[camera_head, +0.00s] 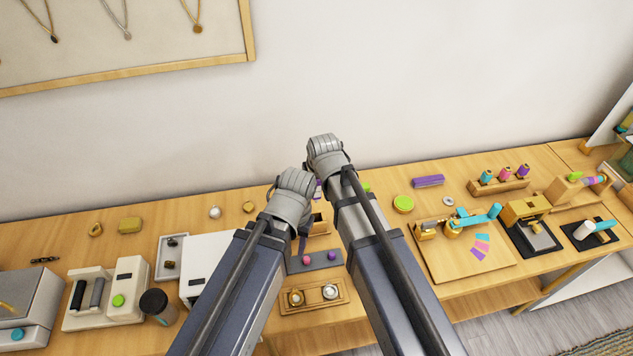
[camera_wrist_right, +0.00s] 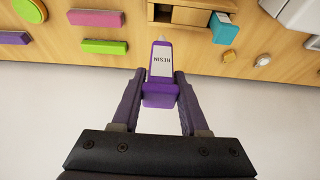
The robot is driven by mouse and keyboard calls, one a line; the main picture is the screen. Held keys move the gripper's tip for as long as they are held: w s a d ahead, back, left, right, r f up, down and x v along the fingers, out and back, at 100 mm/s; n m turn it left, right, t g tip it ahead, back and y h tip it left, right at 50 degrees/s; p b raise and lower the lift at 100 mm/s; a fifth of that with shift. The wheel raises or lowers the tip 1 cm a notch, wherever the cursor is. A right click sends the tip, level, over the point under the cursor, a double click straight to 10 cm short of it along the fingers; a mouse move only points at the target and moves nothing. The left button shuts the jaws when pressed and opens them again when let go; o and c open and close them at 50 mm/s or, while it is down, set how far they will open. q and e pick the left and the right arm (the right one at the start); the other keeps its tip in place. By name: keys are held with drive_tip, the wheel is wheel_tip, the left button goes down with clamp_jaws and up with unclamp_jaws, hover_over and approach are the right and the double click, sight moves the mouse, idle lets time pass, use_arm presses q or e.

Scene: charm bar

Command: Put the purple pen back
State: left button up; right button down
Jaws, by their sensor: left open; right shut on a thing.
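The purple pen (camera_wrist_right: 160,86) has a white label reading "RESIN" and a pale tip. In the right wrist view my right gripper (camera_wrist_right: 161,84) is shut on it, with the tip pointing away from the wrist towards the wooden worktop. A wooden holder with dark openings (camera_wrist_right: 187,14) lies just beyond the tip; the pen is apart from it in the picture. In the head view my right arm hides most of its gripper and the pen. My left gripper (camera_head: 302,243) is open above a dark mat (camera_head: 328,262), its fingers partly hidden by the wrist.
In the head view, a wooden rack (camera_head: 499,186) with coloured bottles stands right, and a wooden tray (camera_head: 314,297) lies in front.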

sight(316, 196)
use_arm(q)
drive_tip(key=shift+f, duration=0.1)
use_arm(e)
drive_tip(key=shift+f, duration=0.1)
use_arm(q)
wheel_tip(316, 196, down, 6)
drive_tip(key=b, duration=0.6)
use_arm(e)
wheel_tip(316, 196, down, 6)
drive_tip(key=shift+r, duration=0.1)
use_arm(q)
drive_tip(key=shift+f+b, duration=3.1)
drive_tip(key=shift+b, duration=0.1)
use_arm(e)
drive_tip(key=shift+f, duration=3.2)
